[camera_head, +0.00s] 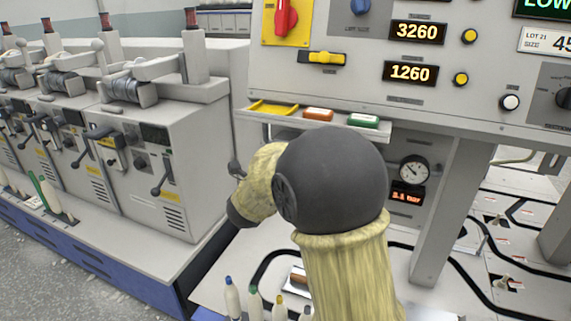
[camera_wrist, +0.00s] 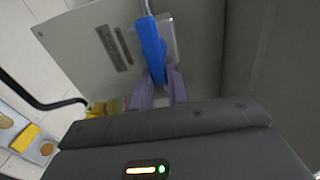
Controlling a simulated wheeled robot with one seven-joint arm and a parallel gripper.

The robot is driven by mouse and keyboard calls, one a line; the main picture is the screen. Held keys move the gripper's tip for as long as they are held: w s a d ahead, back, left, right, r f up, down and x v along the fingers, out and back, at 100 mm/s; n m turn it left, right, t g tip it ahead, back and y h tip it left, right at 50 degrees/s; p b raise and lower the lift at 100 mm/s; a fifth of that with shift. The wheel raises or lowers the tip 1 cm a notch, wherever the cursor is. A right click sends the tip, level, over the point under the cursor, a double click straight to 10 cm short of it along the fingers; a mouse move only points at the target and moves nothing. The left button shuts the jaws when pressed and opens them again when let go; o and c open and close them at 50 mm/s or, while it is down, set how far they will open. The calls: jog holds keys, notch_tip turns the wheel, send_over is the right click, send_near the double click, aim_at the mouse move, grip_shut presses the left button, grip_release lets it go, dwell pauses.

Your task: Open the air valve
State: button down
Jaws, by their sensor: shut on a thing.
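The blue lever handle (camera_wrist: 152,48), which looks like the air valve's, shows in the wrist view in front of a grey plate (camera_wrist: 88,50) with dark labels. A thin grey rod or pipe shows above it at the picture's top. My gripper (camera_wrist: 161,88) has its purplish fingers shut on the lower part of the blue handle. In the head view my arm hides the gripper and the handle. A round pressure gauge (camera_head: 414,170) is right of my arm, above a small red-lit display (camera_head: 407,196) reading in bar. The valve's pipe connection is not clearly seen.
The control panel (camera_head: 345,85) with lit displays overhangs my arm. Grey winding machines (camera_head: 150,150) stand left. A grey post (camera_head: 448,215) stands right. Bottles (camera_head: 232,298) stand below.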

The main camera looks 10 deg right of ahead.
jog(key=shift+a+r, duration=0.1)
jog(key=shift+a, duration=0.05)
jog(key=c, duration=1.5)
grip_release()
jog(key=shift+w, duration=0.1)
jog(key=shift+c, duration=0.2)
jog(key=shift+o, duration=0.9)
jog(key=p+v, duration=0.1)
jog(key=v, duration=1.6)
jog(key=shift+s, duration=0.2)
jog(key=shift+w, duration=0.1)
